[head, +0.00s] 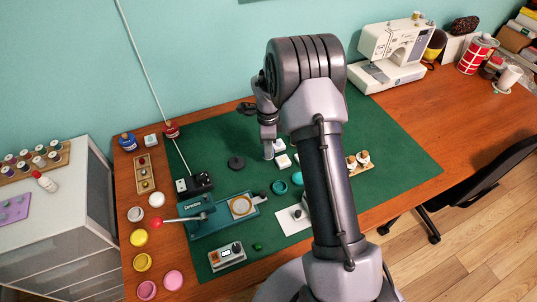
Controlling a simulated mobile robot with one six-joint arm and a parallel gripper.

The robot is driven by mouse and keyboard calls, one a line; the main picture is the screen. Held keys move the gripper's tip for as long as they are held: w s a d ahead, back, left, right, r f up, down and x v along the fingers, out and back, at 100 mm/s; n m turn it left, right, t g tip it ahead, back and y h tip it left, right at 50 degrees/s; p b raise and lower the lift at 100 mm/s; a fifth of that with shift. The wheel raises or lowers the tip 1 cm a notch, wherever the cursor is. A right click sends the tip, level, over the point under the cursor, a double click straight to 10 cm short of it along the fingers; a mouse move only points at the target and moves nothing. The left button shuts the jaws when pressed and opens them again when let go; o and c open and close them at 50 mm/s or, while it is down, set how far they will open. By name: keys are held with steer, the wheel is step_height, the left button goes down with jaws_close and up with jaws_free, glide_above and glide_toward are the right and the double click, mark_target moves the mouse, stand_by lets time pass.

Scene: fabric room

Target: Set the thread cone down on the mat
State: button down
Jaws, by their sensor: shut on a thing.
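The green mat (395,168) covers the middle of the wooden table. My gripper (268,137) points down over the back middle part of the mat. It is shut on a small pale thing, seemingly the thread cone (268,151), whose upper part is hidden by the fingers. The pale thing looks upright and is at or just above the mat; I cannot tell if it touches. Another white cone-shaped thing (508,77) stands at the far right of the table, off the mat.
A teal device (205,221) sits at the mat's left front. A sewing machine (392,52) stands behind right. The mat's right part is clear.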

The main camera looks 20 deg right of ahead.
steer(key=shift+f+b, duration=0.9)
steer(key=shift+f, duration=0.9)
steer(key=c, duration=1)
jaws_free()
